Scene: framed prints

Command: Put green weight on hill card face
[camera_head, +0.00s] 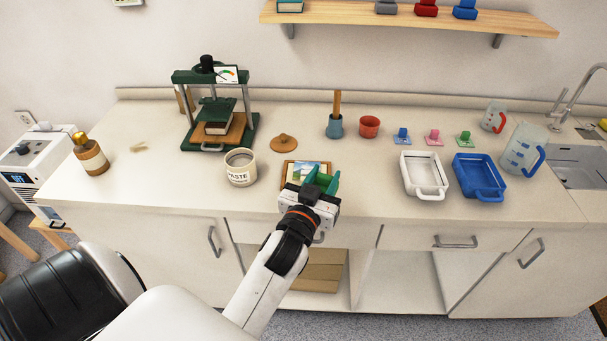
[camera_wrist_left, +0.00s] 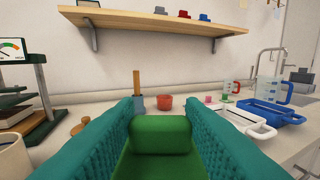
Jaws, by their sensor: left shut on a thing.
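My left gripper (camera_head: 322,178) is over the front of the counter, at the right side of the hill card (camera_head: 294,168). The card lies in a brown wooden frame and shows a landscape picture; the gripper hides its lower right part. In the left wrist view, the textured teal fingers (camera_wrist_left: 160,135) are shut on the green weight (camera_wrist_left: 160,150), a rounded green block between them. I cannot tell whether the weight touches the card. My right gripper is not in view.
A paste pot (camera_head: 240,176) and a wooden lid (camera_head: 284,143) are left of and behind the card. A green press (camera_head: 246,130) stands farther left. White (camera_head: 407,187) and blue (camera_head: 470,188) trays are to the right. A red cup (camera_head: 369,127) stands behind.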

